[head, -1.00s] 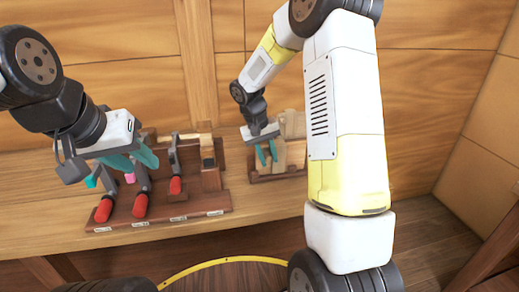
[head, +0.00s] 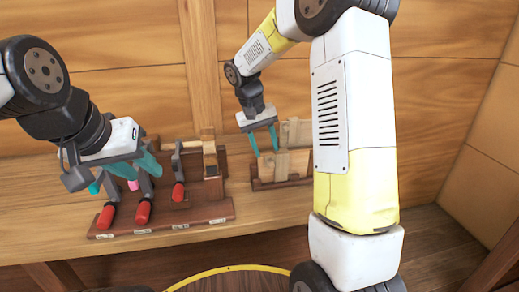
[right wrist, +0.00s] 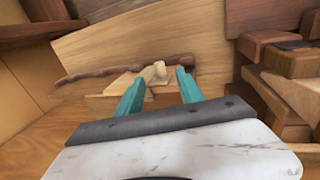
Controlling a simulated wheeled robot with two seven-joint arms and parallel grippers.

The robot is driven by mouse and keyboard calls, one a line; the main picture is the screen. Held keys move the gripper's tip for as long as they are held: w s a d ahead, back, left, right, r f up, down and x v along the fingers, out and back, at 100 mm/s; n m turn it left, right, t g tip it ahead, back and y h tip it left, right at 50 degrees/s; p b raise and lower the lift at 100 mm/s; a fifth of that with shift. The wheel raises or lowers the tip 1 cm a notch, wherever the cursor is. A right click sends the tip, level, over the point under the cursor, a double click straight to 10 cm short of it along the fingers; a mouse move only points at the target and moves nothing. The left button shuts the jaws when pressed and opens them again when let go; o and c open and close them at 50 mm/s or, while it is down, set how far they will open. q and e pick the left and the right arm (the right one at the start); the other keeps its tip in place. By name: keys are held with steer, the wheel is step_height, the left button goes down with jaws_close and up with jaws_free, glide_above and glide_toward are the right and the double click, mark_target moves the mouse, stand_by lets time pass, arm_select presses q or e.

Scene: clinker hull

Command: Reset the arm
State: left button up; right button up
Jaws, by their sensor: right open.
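My right gripper (head: 265,152) is open, with its two teal fingers apart and pointing down, above and in front of a small wooden stand (head: 268,182) at the back of the bench. In the right wrist view the open fingers (right wrist: 160,85) have nothing between them; a pale wooden piece with a round peg (right wrist: 150,78) lies beyond their tips. My left gripper (head: 138,168) hangs over the left part of a tool rack (head: 200,217). Its teal fingers partly cover the tools, and its grip is unclear.
The rack holds several clamp-like tools with red handles (head: 143,211) and a wooden block (head: 212,160). The wooden bench (head: 262,212) has free room between rack and stand. A plank wall (head: 440,100) stands behind. Wooden blocks (right wrist: 285,85) sit at the right in the wrist view.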

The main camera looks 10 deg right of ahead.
steer(key=shift+r, duration=0.1)
steer(key=s+r+t+y, duration=0.2)
steer(key=s+r, duration=0.4)
steer(key=s, duration=0.6)
steer(key=s+r+t+y, duration=0.3)
steer(key=s+r+t, duration=0.1)
steer(key=s, duration=0.8)
steer(key=shift+r, duration=0.9)
